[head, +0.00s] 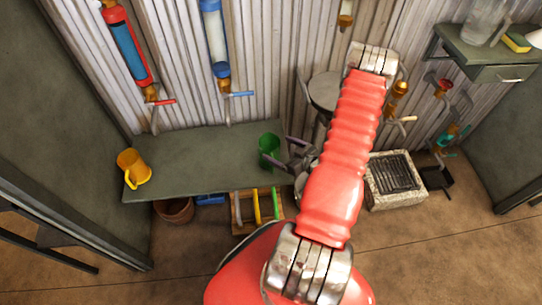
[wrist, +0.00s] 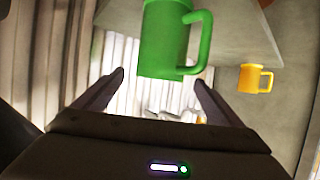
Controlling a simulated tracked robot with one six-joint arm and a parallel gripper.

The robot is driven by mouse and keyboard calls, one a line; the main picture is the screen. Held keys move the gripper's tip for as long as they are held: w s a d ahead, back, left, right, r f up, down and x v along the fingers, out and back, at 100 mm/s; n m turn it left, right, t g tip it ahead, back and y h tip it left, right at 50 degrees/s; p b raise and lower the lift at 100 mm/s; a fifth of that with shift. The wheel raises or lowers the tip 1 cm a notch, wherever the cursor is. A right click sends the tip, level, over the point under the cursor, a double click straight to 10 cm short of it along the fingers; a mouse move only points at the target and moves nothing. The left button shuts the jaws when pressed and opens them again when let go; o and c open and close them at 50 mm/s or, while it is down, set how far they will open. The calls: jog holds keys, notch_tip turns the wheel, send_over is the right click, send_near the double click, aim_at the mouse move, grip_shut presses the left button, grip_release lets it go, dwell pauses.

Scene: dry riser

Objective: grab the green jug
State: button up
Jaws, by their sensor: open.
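The green jug (head: 269,149) stands on the grey-green shelf (head: 200,160), near its right end. My gripper (head: 294,156) is just to the right of it in the head view, with its jaws open towards it. In the wrist view the green jug (wrist: 165,38) shows large ahead of the open fingers (wrist: 160,85), with its handle on the right. Its top is cut off by the frame edge. I see no contact between the fingers and the jug.
A yellow jug (head: 133,167) stands at the shelf's left end and also shows in the wrist view (wrist: 255,78). A round stool (head: 323,91) stands behind my arm. Below the shelf is a wooden crate (head: 243,212). A stone drain basin (head: 395,180) lies right.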

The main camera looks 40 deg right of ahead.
jog(key=shift+w, duration=0.1)
jog(key=x, duration=0.5)
dwell(0.3)
dwell(0.4)
jog(key=c, duration=1.5)
jog(key=shift+r, duration=0.1)
jog(key=shift+r, duration=4.9)
